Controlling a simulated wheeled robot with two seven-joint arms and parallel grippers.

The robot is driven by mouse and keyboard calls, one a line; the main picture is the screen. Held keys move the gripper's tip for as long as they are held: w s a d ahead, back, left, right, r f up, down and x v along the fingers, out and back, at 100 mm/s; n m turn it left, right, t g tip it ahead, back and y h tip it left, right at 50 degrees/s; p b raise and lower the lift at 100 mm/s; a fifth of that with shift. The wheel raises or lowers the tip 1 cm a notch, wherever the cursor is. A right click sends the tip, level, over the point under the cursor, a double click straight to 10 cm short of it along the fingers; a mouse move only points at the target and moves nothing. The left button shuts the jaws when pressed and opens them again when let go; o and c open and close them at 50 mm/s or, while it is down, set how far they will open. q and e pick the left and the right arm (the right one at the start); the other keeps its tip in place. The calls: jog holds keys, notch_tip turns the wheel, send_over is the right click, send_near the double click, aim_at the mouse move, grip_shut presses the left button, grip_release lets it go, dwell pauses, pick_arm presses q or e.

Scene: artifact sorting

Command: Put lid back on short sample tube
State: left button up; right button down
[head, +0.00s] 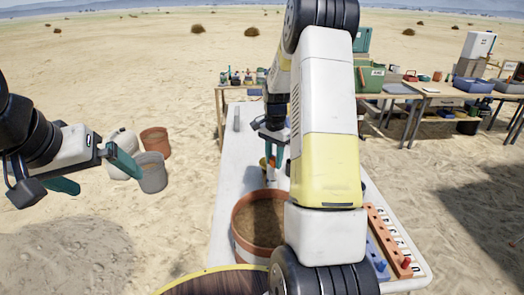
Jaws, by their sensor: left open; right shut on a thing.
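My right gripper (270,148) is over the white table, left of my large white and yellow arm link. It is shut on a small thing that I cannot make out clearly. A small orange and yellow item (267,165) shows just below its teal fingers; I cannot tell whether it is the lid, the short sample tube or something else. My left gripper (96,174) is open and empty at the left, over the sand, away from the table. I cannot clearly identify the short sample tube or its lid.
A terracotta sieve or pot (240,232) of soil stands on the white table (225,180). An orange rack (388,238) and a blue rack (375,259) lie at the right edge. Buckets (152,178) stand on the sand at left. Loaded tables (400,92) stand behind.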

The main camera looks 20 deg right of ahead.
jog(key=shift+f, duration=2.65)
jog(key=shift+a, duration=0.15)
jog(key=shift+f, duration=0.15)
dwell(0.3)
jog(key=shift+c, duration=2.4)
grip_release()
jog(key=shift+s+r, duration=0.1)
jog(key=shift+r, duration=3.45)
jog(key=shift+c, duration=0.5)
grip_shut()
